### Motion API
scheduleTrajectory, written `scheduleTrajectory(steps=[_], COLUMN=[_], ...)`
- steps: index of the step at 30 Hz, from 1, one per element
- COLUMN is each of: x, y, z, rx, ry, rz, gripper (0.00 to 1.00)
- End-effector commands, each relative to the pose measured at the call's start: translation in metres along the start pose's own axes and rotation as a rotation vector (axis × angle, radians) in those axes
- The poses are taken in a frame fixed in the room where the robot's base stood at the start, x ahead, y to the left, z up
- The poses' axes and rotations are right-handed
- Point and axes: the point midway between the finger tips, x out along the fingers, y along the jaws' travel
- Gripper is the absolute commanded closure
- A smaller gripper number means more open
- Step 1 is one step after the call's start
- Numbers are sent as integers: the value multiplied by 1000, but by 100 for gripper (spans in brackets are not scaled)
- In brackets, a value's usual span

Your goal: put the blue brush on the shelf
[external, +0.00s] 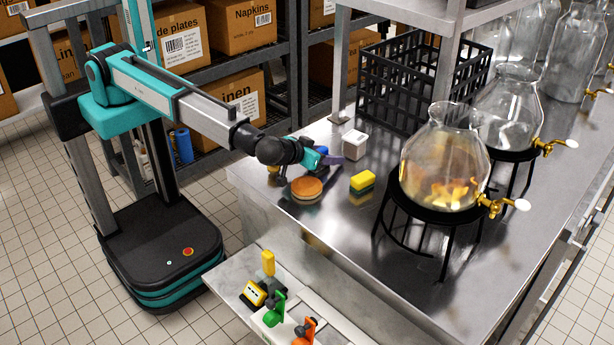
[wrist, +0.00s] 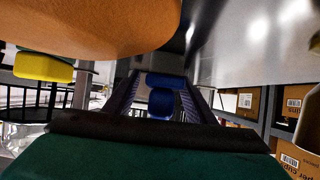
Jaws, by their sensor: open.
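The blue brush (wrist: 161,103) shows in the wrist view between the two dark purple fingers of my gripper (wrist: 160,92), near their far ends. My gripper is open, with a finger on each side of the brush; I cannot tell whether either touches it. In the external view my gripper (external: 333,159) is low over the steel table, and a small blue part of the brush (external: 323,149) shows just behind it. The rest of the brush is hidden there. A steel shelf (external: 405,7) stands on posts above the back of the table.
A bun (external: 306,188) lies close in front of my gripper, with a yellow and green sponge (external: 362,181) to its right. A white box (external: 354,145), a black crate (external: 415,90) and a glass dispenser (external: 440,150) on a black stand are farther right. The table's front middle is clear.

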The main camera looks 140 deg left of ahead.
Motion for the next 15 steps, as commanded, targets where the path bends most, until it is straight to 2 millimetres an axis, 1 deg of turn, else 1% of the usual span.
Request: scheduleTrajectory(steps=[6, 8, 15], x=[0, 0, 0], y=[0, 0, 0], z=[0, 0, 0], rx=[0, 0, 0], ry=[0, 0, 0], rz=[0, 0, 0], gripper=[50, 58, 99])
